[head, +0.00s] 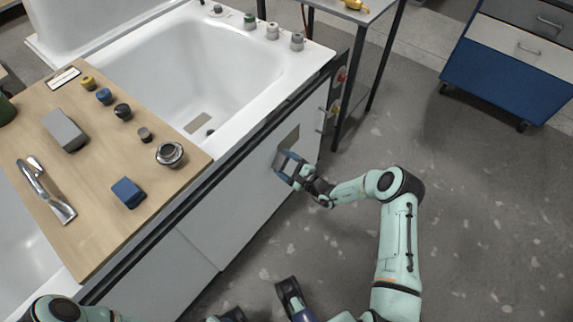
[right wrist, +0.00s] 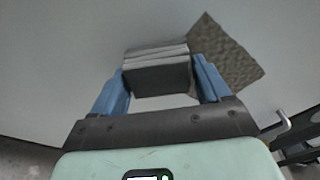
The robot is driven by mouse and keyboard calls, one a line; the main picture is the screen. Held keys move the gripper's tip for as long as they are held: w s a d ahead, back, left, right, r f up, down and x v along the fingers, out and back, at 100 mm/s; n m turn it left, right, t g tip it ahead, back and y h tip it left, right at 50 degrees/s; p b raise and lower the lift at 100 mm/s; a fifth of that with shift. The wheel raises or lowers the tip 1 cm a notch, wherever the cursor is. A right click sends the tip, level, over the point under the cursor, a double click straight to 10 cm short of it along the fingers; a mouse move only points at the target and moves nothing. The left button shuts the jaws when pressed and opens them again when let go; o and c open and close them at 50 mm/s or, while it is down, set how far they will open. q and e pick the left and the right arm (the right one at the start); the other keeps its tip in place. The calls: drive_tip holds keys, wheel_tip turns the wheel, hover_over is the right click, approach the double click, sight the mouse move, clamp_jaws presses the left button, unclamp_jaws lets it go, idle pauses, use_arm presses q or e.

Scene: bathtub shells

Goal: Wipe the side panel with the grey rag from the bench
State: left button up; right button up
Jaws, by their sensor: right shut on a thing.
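The white side panel (head: 240,190) runs along the front of the tub. A brownish-grey patch (head: 288,138) shows on it near its right end; it also shows in the right wrist view (right wrist: 228,55). My right gripper (head: 284,166) is at the panel, just below and left of that patch in the head view. In the right wrist view its blue fingers are shut on the grey rag (right wrist: 157,72), a folded, layered piece. The rag is close to the panel and beside the patch; I cannot tell whether it touches.
A wooden board (head: 95,240) across the tub holds a grey block (head: 64,130), a blue block (head: 128,192), a tap (head: 45,190), a drain fitting (head: 170,153) and small knobs. A dark-legged table (head: 352,95) stands beyond the panel's end. A blue cabinet (head: 500,80) is farther right.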

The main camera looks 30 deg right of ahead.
sight(295, 140)
drive_tip(key=shift+w, duration=0.2)
drive_tip(key=shift+w+d+f+b, duration=0.1)
drive_tip(key=shift+w+d+b, duration=0.2)
drive_tip(key=shift+d+b, duration=0.35)
drive_tip(key=shift+w+d+f+b, duration=0.1)
drive_tip(key=shift+w+d+b, duration=0.2)
drive_tip(key=shift+d, duration=0.65)
drive_tip(key=d, duration=0.1)
drive_tip(key=w+d+b, duration=0.1)
drive_tip(key=b, duration=0.1)
drive_tip(key=shift+w+d+f, duration=0.2)
drive_tip(key=shift+d+f, duration=0.05)
drive_tip(key=shift+d, duration=0.15)
drive_tip(key=shift+w+d+r+b, duration=0.1)
drive_tip(key=shift+w+d+b, duration=0.2)
drive_tip(key=shift+d+b, duration=0.4)
drive_tip(key=shift+w+d+b, duration=0.25)
drive_tip(key=shift+d+b, duration=0.3)
drive_tip(key=shift+d, duration=0.1)
drive_tip(key=shift+w+d+r+b, duration=0.1)
drive_tip(key=shift+w+d+b, duration=0.2)
drive_tip(key=shift+d+b, duration=0.4)
